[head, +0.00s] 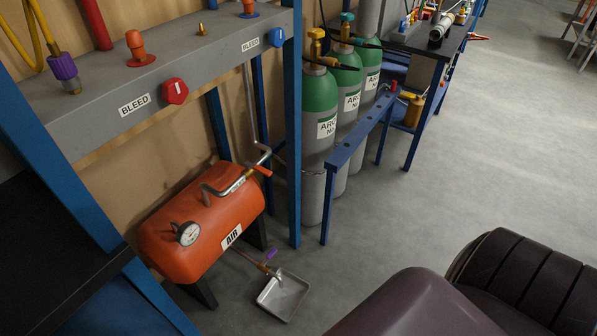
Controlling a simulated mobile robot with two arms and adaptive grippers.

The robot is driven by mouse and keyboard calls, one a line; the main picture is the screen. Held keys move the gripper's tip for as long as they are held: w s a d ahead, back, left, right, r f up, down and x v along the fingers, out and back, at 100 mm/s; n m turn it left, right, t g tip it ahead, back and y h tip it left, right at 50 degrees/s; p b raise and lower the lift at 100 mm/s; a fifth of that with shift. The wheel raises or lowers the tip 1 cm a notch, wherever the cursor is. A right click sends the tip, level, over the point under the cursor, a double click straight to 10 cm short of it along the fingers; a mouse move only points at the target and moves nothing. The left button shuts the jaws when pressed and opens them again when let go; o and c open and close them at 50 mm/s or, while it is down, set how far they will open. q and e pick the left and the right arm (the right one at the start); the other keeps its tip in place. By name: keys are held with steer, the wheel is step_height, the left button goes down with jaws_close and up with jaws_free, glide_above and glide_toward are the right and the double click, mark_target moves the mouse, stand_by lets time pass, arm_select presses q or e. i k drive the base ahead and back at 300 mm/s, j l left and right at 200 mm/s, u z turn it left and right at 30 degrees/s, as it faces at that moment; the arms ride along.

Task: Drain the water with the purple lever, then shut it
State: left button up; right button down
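An orange air tank (205,222) labelled AIR lies low on dark feet under the bench. A thin pipe runs from its lower side to a small brass drain valve (264,267). The small purple lever (271,254) sits on this valve and points up and to the right. A shallow metal tray (296,300) lies on the floor under the valve outlet. A pale streak shows between the outlet and the tray; I cannot tell if it is running water. Neither of my grippers is in view.
A grey bench shelf (205,70) with red and blue knobs spans above the tank. A blue post (293,150) and green-topped argon cylinders (320,130) stand right of it. A pressure gauge (187,233) sits on the tank. The grey floor (450,180) is open to the right.

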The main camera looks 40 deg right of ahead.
mark_target(274, 250)
steer(key=z, duration=0.8)
steer(key=l+u, duration=0.3)
steer(key=l, duration=0.35)
steer(key=k, duration=0.05)
